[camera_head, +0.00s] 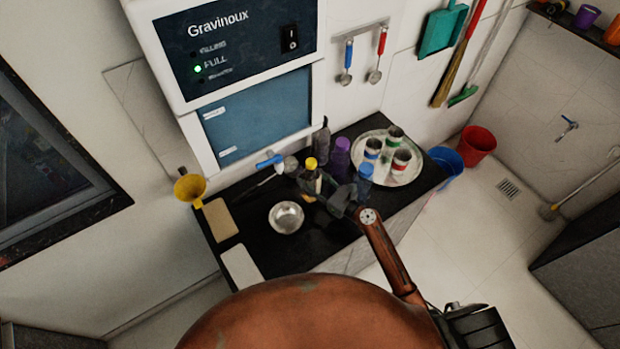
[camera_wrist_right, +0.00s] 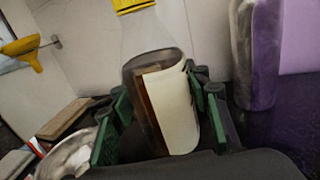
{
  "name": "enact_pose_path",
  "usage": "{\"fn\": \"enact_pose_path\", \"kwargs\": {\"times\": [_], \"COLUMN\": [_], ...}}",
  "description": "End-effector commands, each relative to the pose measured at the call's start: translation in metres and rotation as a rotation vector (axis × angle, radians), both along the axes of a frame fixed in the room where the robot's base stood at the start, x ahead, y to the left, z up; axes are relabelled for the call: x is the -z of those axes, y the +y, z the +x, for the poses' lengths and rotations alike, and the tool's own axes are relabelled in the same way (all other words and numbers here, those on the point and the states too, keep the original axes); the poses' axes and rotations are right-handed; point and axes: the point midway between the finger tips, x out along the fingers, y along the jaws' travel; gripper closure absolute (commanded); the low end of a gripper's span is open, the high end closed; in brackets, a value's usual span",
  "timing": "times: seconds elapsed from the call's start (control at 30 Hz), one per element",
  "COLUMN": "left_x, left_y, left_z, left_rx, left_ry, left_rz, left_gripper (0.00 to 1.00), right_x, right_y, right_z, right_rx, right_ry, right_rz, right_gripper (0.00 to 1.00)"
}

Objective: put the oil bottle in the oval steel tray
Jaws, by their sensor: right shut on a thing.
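The oil bottle (camera_head: 311,177) has a yellow cap and stands near the middle of the black counter, roughly upright. In the right wrist view the bottle (camera_wrist_right: 160,95) shows clear sides, a pale label and brown liquid. My right gripper (camera_head: 322,190) is shut on it, with green finger pads on both sides of its lower body. I cannot tell whether its base touches the counter. The oval steel tray (camera_head: 398,183) lies to the right at the back of the counter and holds several tins with coloured bands. My left gripper is not in view.
A purple cup (camera_head: 341,154), a dark bottle (camera_head: 322,139) and a blue bottle (camera_head: 364,180) stand between the oil bottle and the tray. A steel bowl (camera_head: 286,217) sits at the front left. Blue (camera_head: 445,162) and red (camera_head: 478,145) buckets are beyond the counter's right end.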

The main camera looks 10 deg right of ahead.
Motion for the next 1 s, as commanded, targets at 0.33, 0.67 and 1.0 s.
{"fn": "enact_pose_path", "kwargs": {"times": [0.33,0.67,1.0], "left_x": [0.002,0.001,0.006], "left_y": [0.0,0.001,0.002], "left_z": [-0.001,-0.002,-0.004], "left_rx": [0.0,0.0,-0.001], "left_ry": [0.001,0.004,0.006], "left_rz": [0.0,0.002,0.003], "left_gripper": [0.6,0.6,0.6], "right_x": [0.002,0.001,0.001], "right_y": [0.0,-0.007,-0.037], "right_z": [0.0,-0.009,-0.053], "right_rx": [0.0,0.001,0.0], "right_ry": [0.0,0.001,0.002], "right_rz": [0.0,-0.001,-0.001], "right_gripper": [0.49,0.49,0.49]}}
